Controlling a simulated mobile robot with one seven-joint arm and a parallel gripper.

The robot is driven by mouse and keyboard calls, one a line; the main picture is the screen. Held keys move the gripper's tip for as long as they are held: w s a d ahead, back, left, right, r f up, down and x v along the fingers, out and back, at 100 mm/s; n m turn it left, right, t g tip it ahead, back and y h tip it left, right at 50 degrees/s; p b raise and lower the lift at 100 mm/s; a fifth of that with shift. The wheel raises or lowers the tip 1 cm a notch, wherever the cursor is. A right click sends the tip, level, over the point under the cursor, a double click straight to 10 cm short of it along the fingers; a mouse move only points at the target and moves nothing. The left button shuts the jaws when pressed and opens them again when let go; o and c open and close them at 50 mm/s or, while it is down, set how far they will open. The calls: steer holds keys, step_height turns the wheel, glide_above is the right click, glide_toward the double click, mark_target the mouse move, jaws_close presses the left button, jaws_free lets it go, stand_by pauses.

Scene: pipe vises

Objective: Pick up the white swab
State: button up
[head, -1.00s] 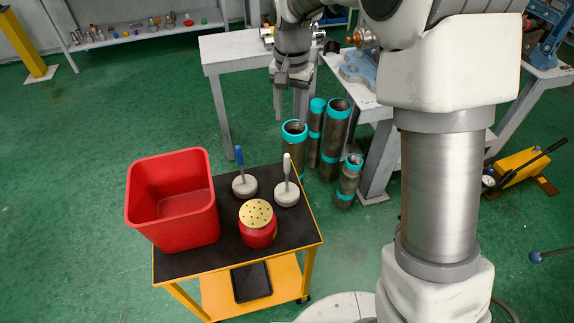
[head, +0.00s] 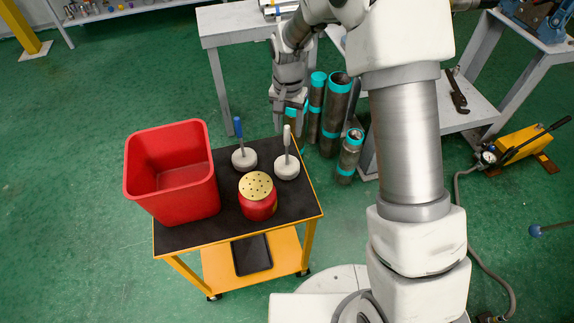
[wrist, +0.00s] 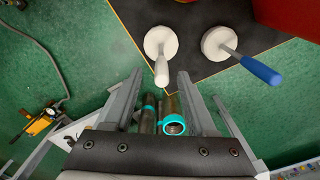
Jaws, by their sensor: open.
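The white swab (head: 287,160) stands upright on the black top of the yellow cart, at its back right corner. It has a white handle and a round pale base. In the wrist view the white swab (wrist: 161,53) is ahead of the fingers, with its handle end pointing toward the gap between them. My gripper (head: 288,112) is open and empty, above and behind the swab in the head view. In the wrist view my gripper (wrist: 160,82) shows its two fingers apart, with nothing between them but pipes far below.
A blue-handled swab (head: 243,156) stands left of the white one. A red can with a perforated gold lid (head: 257,196) is in front, and a red bin (head: 170,175) is on the left of the cart (head: 228,228). Teal-ended pipes (head: 334,110) stand on the floor behind.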

mark_target(287, 144)
step_height(287, 144, down, 4)
steer(key=shift+s+a, duration=0.1)
steer(key=shift+a, duration=0.05)
jaws_close()
stand_by(0.3)
